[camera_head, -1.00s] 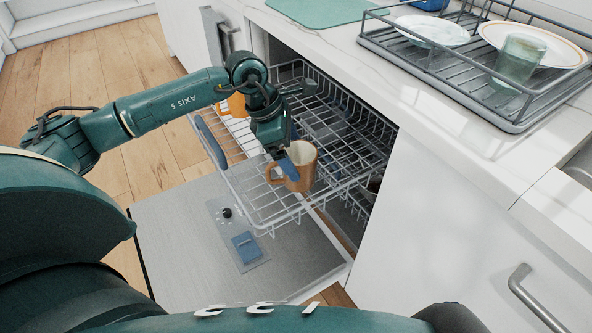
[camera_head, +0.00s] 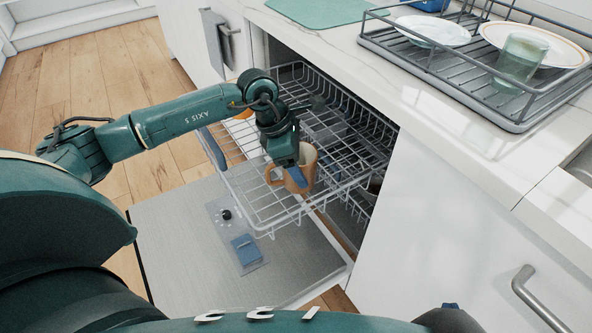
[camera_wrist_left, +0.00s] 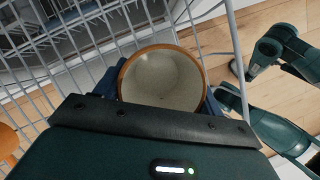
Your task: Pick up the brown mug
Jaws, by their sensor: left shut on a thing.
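The brown mug (camera_head: 301,165) is upright at the front right of the pulled-out upper dishwasher rack (camera_head: 262,213). My left gripper (camera_head: 295,175) reaches down from above and is shut on the mug, with blue fingers on its sides. In the left wrist view the mug (camera_wrist_left: 163,78) shows its pale, empty inside and brown rim between the fingers. I cannot tell whether its base touches the rack wires. My right gripper is not in view.
An orange item (camera_head: 243,114) sits at the rack's left, partly hidden by my arm. The open dishwasher door (camera_head: 185,240) lies below. On the counter at right, a dish rack (camera_head: 440,75) holds plates and a green glass (camera_head: 520,60).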

